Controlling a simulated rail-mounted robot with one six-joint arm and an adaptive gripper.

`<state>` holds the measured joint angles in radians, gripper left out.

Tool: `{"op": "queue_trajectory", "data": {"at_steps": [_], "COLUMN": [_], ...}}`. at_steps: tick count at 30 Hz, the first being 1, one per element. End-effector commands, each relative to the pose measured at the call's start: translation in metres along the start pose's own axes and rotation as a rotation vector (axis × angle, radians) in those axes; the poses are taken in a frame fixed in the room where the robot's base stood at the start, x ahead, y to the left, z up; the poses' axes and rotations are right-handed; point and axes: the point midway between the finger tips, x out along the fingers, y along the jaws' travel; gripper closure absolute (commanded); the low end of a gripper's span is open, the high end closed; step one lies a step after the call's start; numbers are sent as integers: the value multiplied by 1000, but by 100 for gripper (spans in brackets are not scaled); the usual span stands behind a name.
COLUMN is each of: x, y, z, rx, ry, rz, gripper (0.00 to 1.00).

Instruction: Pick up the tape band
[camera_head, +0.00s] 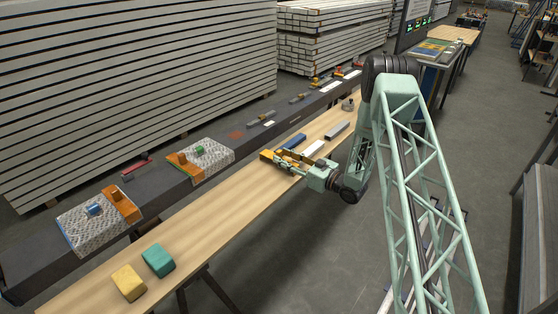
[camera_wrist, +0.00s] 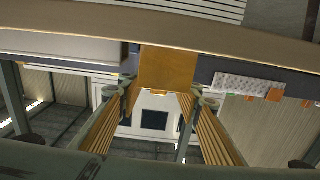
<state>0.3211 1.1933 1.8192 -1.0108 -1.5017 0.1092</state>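My gripper (camera_head: 272,157) is low over the wooden table, at the left end of a short row of bars. In the wrist view its two ribbed yellow fingers (camera_wrist: 166,95) stand apart. A flat orange-brown piece (camera_wrist: 167,68) shows between the fingertips and nearly fills the gap; it may be the tape band. I cannot tell whether the fingers press on it. In the head view the gripper hides most of that spot, and no tape band can be clearly made out.
A blue bar (camera_head: 293,141), a white bar (camera_head: 313,149) and a grey bar (camera_head: 337,130) lie close by my gripper. A yellow block (camera_head: 128,283) and a teal block (camera_head: 158,260) lie at the near end. The wooden table (camera_head: 215,210) is clear between. A dark bench (camera_head: 40,262) runs alongside.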

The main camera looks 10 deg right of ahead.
Motion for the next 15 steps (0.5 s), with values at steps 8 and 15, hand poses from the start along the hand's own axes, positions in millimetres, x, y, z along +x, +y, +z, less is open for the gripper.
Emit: {"op": "queue_trajectory", "data": {"at_steps": [8, 15], "x": [24, 26], "y": [0, 0], "z": [0, 0], "rx": [0, 0], "ry": [1, 0], "rz": [0, 0], "gripper": [68, 68]}}
